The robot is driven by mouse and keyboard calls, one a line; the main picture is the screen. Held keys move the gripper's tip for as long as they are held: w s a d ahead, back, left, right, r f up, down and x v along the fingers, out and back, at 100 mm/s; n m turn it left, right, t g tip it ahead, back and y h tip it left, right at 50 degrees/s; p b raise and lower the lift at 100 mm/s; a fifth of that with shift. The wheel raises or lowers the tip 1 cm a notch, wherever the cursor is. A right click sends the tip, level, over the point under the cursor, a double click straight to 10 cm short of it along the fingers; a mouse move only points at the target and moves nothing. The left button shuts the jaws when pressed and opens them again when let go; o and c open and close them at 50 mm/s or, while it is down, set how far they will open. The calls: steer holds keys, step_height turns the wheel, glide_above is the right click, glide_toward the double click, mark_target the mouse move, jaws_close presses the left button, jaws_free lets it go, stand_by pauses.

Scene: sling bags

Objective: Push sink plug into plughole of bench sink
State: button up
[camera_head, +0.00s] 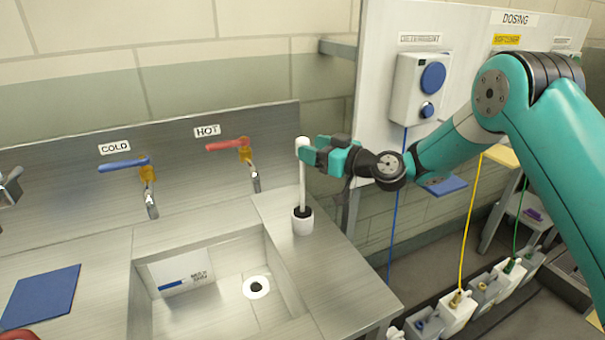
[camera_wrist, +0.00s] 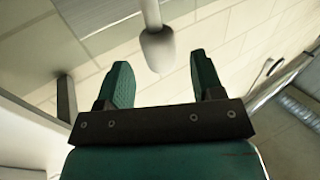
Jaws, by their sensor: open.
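A tall white rod (camera_head: 302,185) with a rounded knob on top stands upright on the bench right of the sink. Its black lower end sits in a white cup (camera_head: 302,224); this looks like the sink plug on a handle. The plughole (camera_head: 256,287) is a pale ring with a dark centre in the floor of the steel sink basin (camera_head: 215,313). My gripper (camera_head: 313,152) is open beside the knob, high above the bench. In the wrist view the knob (camera_wrist: 157,50) shows between the two fingertips (camera_wrist: 160,62), with gaps on both sides.
A blue-handled cold tap (camera_head: 123,164) and a red-handled hot tap (camera_head: 228,144) stand behind the basin. A blue mat (camera_head: 41,296) lies on the left bench. A dosing board (camera_head: 385,85) with a dispenser is behind my arm. Several small containers (camera_head: 460,312) stand lower right. The basin is mostly clear.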

steer(key=p+x, duration=0.3)
steer(key=x, duration=0.1)
steer(key=shift+w+a+f, duration=0.1)
steer(key=shift+w+a, duration=0.05)
steer(key=shift+a, duration=0.2)
steer(key=shift+w+a+f+p, duration=0.15)
steer(key=shift+w+a+p, duration=0.15)
steer(key=shift+w+a, duration=0.05)
jaws_close()
